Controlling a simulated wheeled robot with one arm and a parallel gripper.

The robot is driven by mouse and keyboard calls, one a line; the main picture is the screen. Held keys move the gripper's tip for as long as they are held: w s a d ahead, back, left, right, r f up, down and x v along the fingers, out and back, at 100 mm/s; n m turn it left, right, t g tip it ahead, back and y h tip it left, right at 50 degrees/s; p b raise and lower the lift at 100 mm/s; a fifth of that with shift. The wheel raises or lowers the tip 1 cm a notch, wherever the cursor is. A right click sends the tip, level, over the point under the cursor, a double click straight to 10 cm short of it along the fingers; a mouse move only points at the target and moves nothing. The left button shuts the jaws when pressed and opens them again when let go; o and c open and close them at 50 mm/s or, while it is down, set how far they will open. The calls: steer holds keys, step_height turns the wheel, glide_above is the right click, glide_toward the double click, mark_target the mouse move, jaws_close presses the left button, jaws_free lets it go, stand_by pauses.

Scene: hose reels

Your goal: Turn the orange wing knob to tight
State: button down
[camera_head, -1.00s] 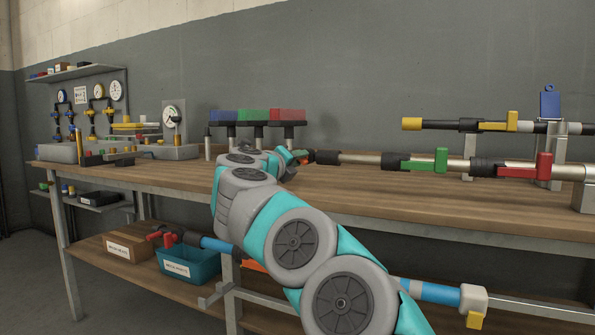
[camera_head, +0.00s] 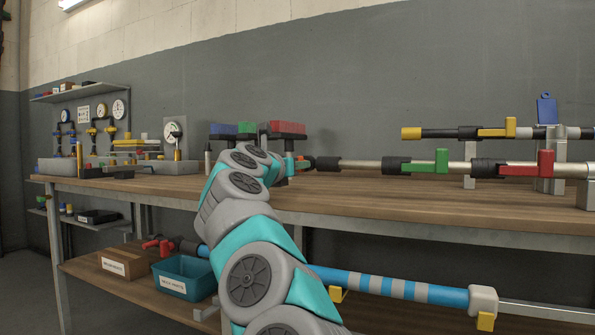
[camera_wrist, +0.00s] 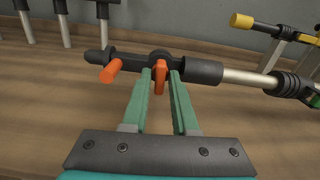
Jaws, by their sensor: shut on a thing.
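The orange wing knob (camera_wrist: 160,80) sits on a black fitting (camera_wrist: 196,68) at the end of a metal pipe, above the wooden bench. My gripper (camera_wrist: 160,74) has its two green fingers on either side of the knob's wing and is shut on it. Whether the knob is tight cannot be told.
A second orange cylinder (camera_wrist: 111,71) sticks out from the fitting, left of my fingers. Pipes with a green lever (camera_head: 427,164) and a red lever (camera_head: 530,166) run to the right. Colored blocks on posts (camera_head: 282,129) stand behind. The bench top (camera_head: 400,200) in front is clear.

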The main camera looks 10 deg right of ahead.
steer(key=shift+m, duration=0.4)
steer(key=c, duration=0.9)
jaws_free()
steer(key=shift+b+v, duration=0.55)
steer(key=shift+v, duration=3.4)
